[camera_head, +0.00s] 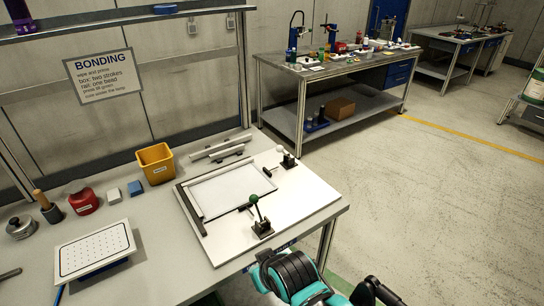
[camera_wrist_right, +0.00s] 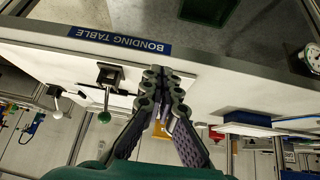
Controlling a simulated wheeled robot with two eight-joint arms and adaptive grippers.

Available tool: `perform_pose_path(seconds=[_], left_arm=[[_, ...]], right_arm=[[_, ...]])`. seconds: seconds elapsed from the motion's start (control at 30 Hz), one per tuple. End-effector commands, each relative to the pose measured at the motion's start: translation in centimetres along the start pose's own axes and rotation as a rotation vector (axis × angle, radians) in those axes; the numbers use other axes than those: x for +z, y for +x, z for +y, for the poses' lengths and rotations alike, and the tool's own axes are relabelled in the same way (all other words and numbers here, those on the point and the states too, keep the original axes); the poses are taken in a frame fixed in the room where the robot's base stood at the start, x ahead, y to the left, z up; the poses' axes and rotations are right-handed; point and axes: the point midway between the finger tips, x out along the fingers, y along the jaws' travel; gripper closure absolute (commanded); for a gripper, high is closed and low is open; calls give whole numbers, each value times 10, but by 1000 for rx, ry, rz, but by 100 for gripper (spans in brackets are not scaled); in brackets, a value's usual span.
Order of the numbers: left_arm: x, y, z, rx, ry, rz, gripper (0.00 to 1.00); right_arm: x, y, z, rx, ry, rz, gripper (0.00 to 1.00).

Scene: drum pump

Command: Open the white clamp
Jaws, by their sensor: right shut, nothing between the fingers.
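The white clamp (camera_head: 288,161) is a small dark toggle clamp with a white knob, at the far right edge of the white board; its lever leans up and left. Its white knob also shows at the left in the right wrist view (camera_wrist_right: 57,92). A similar clamp with a green knob (camera_head: 261,226) stands at the board's near edge, its lever nearly upright. It also shows in the right wrist view (camera_wrist_right: 107,76). My right gripper (camera_wrist_right: 166,76) is shut and empty near the bonding table's front edge, apart from both clamps. My left gripper is out of view.
The white board (camera_head: 300,203) carries a framed panel (camera_head: 232,190) between dark rails. A yellow bin (camera_head: 155,163), red container (camera_head: 83,201) and perforated plate (camera_head: 95,250) stand to the left. Open floor lies right of the table. My right arm shows at the bottom.

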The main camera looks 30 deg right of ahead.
Motion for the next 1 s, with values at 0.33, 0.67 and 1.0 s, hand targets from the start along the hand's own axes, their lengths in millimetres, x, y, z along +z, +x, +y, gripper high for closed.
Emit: perform_pose_path(seconds=[0.33, 0.67, 1.0], left_arm=[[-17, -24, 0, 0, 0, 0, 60], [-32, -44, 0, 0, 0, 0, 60], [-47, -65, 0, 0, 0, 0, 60]], right_arm=[[-105, 20, 62, 252, -750, -166, 100], [-200, 77, 117, 473, -1511, -518, 100], [-258, 146, 145, 585, -2125, -1075, 100]])
